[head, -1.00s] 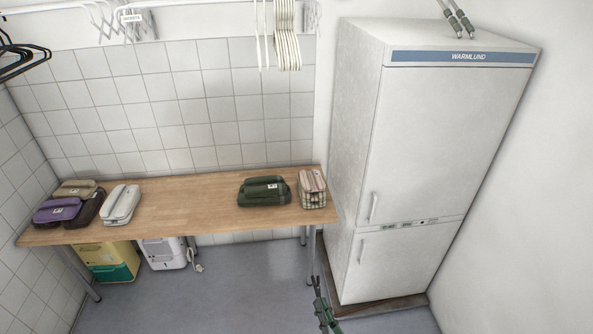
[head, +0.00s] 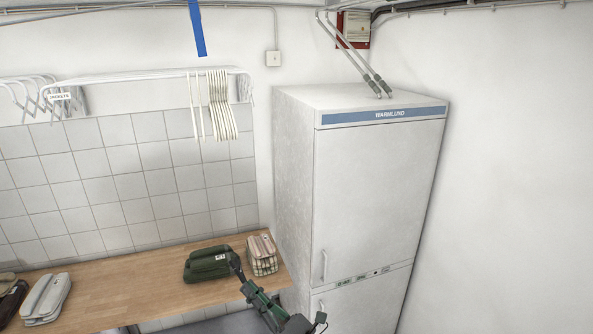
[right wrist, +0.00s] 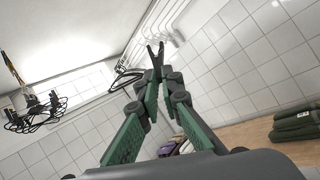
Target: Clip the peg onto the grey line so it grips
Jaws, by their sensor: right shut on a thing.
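My right gripper (head: 238,268) reaches up from the bottom of the head view, in front of the green bag and the bench. In the right wrist view its green-padded fingers (right wrist: 156,80) come together on a small dark forked piece, which looks like the peg (right wrist: 155,54). Its forked end points away from the gripper, with nothing visible between its prongs. I cannot make out the grey line for certain; thin lines run along the top left of the head view. My left gripper is out of view.
Pale hangers (head: 220,105) hang from a wall rack; a blue strip (head: 197,28) hangs above.

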